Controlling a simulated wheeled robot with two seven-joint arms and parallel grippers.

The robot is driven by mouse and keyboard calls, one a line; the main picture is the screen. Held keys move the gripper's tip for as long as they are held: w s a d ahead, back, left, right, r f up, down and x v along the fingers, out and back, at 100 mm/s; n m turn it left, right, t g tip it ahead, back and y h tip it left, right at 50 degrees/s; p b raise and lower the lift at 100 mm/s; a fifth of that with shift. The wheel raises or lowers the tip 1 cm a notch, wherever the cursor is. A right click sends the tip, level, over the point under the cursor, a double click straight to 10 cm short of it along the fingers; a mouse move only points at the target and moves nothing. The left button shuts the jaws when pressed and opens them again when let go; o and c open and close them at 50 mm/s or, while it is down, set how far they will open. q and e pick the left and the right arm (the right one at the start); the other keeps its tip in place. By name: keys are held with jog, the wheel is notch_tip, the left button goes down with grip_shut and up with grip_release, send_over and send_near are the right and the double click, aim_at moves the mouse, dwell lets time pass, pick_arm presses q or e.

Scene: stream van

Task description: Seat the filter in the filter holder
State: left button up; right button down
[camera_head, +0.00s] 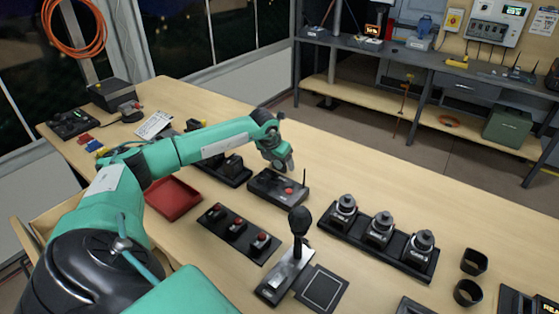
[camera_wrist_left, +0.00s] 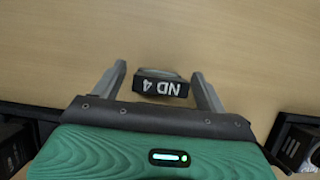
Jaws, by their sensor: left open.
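The filter (camera_wrist_left: 160,87) is a small black piece marked "ND 4", upside down in the left wrist view. It shows between the two grey fingers of my left gripper (camera_wrist_left: 159,70), with a gap on each side. The fingers are apart and hold nothing. In the head view my left gripper (camera_head: 285,166) is low over the table, just behind a black box with a red knob (camera_head: 278,187). I cannot pick out the filter there. I cannot tell which thing is the filter holder. My right gripper is not in view.
A dark rack with small blocks (camera_head: 234,165) stands left of the gripper. A red tray (camera_head: 173,200), a red-button strip (camera_head: 237,233), a lever stand (camera_head: 285,273) and a rack of round-topped pieces (camera_head: 380,240) are nearer. Bare table (camera_head: 370,165) lies to the right.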

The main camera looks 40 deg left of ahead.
pick_arm(q)
jog(key=shift+w+f, duration=0.1)
jog(key=shift+f, duration=0.3)
jog(key=c, duration=1.2)
jog(key=shift+o, duration=0.2)
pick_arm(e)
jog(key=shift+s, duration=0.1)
pick_arm(q)
jog(key=shift+r, duration=0.1)
